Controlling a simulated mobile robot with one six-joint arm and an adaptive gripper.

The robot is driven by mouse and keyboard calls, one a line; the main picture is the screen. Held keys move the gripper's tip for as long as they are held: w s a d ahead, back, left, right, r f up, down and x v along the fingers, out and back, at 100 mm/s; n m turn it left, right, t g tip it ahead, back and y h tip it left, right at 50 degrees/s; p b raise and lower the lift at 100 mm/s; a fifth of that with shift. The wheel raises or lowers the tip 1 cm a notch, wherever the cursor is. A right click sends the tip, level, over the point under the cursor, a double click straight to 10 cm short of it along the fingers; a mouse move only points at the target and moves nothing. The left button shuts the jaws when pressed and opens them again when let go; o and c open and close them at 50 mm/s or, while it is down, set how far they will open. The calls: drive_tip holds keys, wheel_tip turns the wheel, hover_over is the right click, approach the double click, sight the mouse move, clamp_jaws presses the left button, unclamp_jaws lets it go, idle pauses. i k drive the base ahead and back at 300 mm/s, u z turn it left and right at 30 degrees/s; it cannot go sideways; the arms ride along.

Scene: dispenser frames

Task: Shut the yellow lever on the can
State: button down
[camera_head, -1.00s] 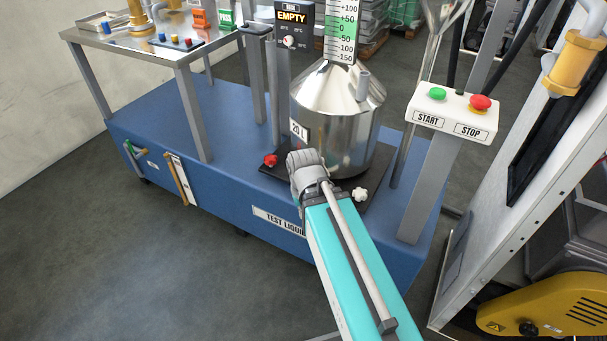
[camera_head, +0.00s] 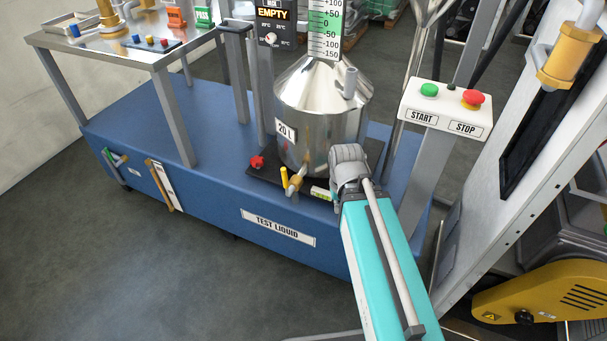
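The metal can (camera_head: 320,113), marked 20 L, stands on a dark plate on the blue base. A brass tap sits low on its front, with the yellow lever (camera_head: 284,178) standing roughly upright at the tap's left side. My gripper (camera_head: 349,160) is to the right of the lever and apart from it, in front of the can's lower right. I see it from behind, so its fingertips are hidden and I cannot tell whether it is open.
A red knob (camera_head: 257,162) is left of the lever on the plate's edge. A small level vial (camera_head: 320,192) lies between tap and gripper. The START/STOP box (camera_head: 446,108) stands at right. A metal table (camera_head: 150,48) is at upper left.

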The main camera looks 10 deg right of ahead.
sight(285, 181)
drive_tip(key=z, duration=0.2)
drive_tip(key=k, duration=1.3)
drive_tip(key=u, duration=0.4)
drive_tip(key=i, duration=0.5)
drive_tip(key=z, duration=0.05)
